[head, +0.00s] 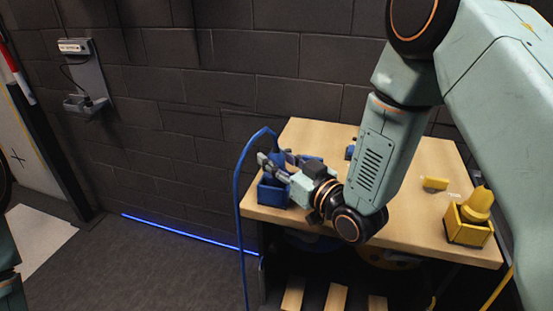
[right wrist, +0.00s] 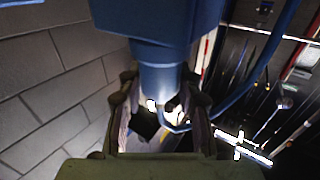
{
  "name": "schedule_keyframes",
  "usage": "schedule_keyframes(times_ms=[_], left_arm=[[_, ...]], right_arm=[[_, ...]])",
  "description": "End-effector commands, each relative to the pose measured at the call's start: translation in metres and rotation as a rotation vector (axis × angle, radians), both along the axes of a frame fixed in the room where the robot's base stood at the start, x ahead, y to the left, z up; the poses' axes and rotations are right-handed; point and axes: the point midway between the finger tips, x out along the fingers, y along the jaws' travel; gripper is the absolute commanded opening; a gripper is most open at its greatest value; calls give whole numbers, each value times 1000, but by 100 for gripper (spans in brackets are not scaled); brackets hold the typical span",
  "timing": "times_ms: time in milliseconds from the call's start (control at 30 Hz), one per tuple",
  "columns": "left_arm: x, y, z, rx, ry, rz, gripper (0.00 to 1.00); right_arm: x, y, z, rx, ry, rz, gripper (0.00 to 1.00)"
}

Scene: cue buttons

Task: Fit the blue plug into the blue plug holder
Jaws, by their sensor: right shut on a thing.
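My right gripper (head: 272,163) is at the left front corner of the wooden table, shut on the blue plug. The blue plug (right wrist: 158,75) shows between its fingers in the right wrist view, with a wider blue part at the top of that picture. In the head view the gripper mostly hides the plug. The blue plug holder (head: 271,193), a small open box, stands on the table corner just below the gripper. I cannot tell whether the plug touches the holder. My left gripper is not in view.
A blue cable (head: 239,190) arches up beside the gripper and hangs past the table's left edge. A yellow plug (head: 479,203) stands in a yellow holder (head: 467,234) at the table's right. A small yellow block (head: 435,183) lies near it. A brick wall is behind.

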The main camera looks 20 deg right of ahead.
Motion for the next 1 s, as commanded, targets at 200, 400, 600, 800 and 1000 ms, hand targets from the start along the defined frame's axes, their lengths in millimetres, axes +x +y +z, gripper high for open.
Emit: schedule_keyframes(times_ms=[200, 400, 600, 800, 1000], left_arm=[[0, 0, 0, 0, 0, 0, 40], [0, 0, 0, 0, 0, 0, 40], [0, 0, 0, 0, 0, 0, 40], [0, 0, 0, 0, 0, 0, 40], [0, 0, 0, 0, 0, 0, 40]], right_arm=[[0, 0, 0, -1, 2, 1, 39], [0, 0, 0, -1, 2, 1, 56], [0, 0, 0, -1, 2, 1, 61], [-3, -1, -1, 1, 4, -1, 61], [-27, -12, 0, 5, 5, -4, 61]])
